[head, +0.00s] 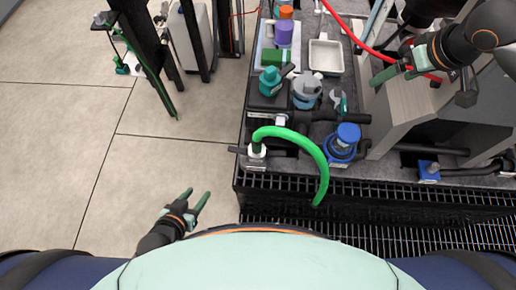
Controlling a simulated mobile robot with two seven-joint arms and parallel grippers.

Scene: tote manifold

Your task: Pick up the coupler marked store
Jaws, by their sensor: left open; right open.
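I cannot read a "store" marking on anything, so I cannot tell which part is that coupler. A green hose (312,150) rises from a fitting with a white collar (257,151) at the bench's near left corner and arcs right, its other end hanging over the front edge. Behind it are a teal fitting (270,82), a grey capped fitting (306,90) and a blue capped fitting (345,141). My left gripper (198,197) is open and empty over the floor, left of the bench. My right gripper (391,74) is open by the grey housing, apart from these fittings.
A white tray (326,56), a green block (271,57) and purple and orange cylinders (284,33) sit further back. A red hose (353,38) crosses at upper right. A grey box housing (395,104) blocks the right.

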